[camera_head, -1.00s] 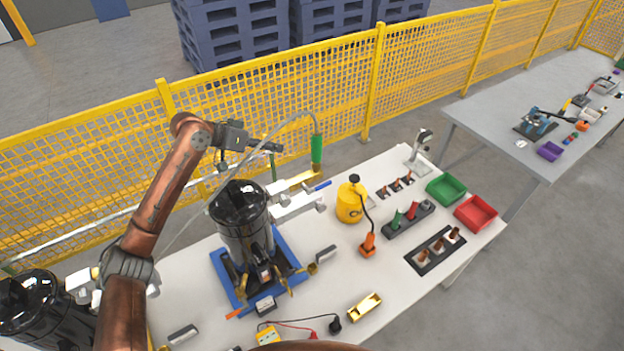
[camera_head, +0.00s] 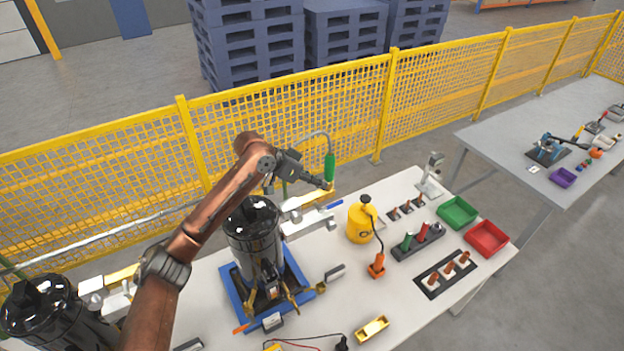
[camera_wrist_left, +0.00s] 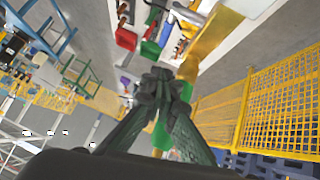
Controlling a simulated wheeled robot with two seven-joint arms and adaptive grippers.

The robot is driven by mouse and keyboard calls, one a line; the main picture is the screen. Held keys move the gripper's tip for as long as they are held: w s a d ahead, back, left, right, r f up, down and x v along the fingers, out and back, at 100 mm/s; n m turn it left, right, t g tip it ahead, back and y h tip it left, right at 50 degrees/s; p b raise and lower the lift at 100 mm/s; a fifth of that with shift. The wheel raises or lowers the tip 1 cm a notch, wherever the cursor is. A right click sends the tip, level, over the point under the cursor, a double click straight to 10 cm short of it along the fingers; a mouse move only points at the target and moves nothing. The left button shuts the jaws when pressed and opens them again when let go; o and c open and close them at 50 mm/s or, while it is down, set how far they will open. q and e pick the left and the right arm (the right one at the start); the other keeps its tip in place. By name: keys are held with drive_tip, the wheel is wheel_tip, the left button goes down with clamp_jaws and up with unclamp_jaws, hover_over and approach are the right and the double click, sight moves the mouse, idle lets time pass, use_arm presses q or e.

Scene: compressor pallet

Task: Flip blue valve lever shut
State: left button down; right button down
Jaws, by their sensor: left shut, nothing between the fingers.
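The blue valve lever (camera_head: 335,204) is a small blue bar at the right end of the white pipe fittings (camera_head: 308,222), beside the black compressor tank (camera_head: 253,230). My left gripper (camera_head: 328,186) is shut and empty. In the head view it appears just above and left of the lever, by the lower end of a green hose handle (camera_head: 330,166); I cannot tell whether it touches either. In the left wrist view the shut fingers (camera_wrist_left: 160,82) overlap the green handle (camera_wrist_left: 163,132) and a yellow bar (camera_wrist_left: 207,40). My right gripper is not in view.
The compressor stands on a blue pallet (camera_head: 227,287). A yellow canister (camera_head: 360,224), a green bin (camera_head: 457,212) and a red bin (camera_head: 487,238) are to the right on the white bench (camera_head: 400,300). A yellow mesh fence (camera_head: 280,120) runs behind.

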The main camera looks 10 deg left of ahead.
use_arm(q)
drive_tip(key=d+f+p, duration=0.1)
drive_tip(key=d+f, duration=0.2)
drive_tip(key=f, duration=0.3)
drive_tip(key=shift+w+f, duration=0.3)
drive_tip(key=shift+f, duration=0.1)
drive_tip(key=shift+r, duration=0.1)
